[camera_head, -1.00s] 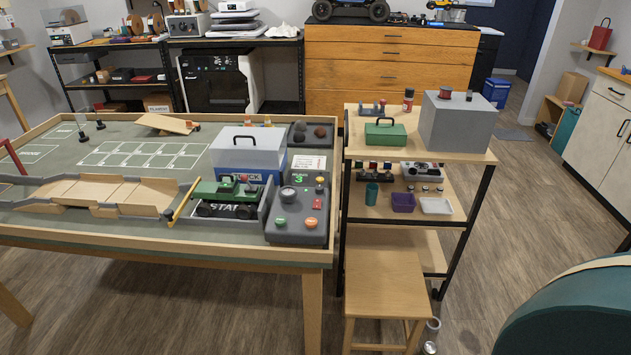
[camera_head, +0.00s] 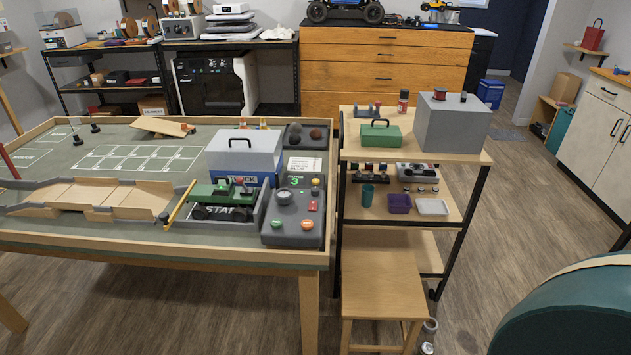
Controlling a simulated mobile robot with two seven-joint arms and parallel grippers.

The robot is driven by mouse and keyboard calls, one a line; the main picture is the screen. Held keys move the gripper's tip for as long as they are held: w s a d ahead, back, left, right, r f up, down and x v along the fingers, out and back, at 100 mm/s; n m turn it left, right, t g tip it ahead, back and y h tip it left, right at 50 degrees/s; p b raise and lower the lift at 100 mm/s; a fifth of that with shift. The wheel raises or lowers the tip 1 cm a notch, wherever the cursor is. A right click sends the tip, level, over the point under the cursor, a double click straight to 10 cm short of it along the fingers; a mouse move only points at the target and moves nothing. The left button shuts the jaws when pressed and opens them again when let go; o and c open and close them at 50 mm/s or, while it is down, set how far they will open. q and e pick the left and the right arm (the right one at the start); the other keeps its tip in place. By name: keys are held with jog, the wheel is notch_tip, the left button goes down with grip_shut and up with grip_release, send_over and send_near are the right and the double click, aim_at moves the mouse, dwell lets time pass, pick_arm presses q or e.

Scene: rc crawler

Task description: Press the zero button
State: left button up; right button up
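A dark grey control panel (camera_head: 292,240) sits at the right front corner of the green-topped table. It carries a green button (camera_head: 277,225) and an orange button (camera_head: 307,225) near its front, a round dial (camera_head: 284,197), and a red switch or button (camera_head: 312,206). A small display (camera_head: 297,181) at its back shows a green 3. The button labels are too small to read, so I cannot tell which one is the zero button. Neither of my grippers is in view.
A green crawler (camera_head: 222,194) stands in a start bay left of the panel, with a grey-lidded box (camera_head: 244,150) behind it. A wooden shelf cart (camera_head: 450,157) stands right of the table, with a stool (camera_head: 381,285) in front. Floor is open to the right.

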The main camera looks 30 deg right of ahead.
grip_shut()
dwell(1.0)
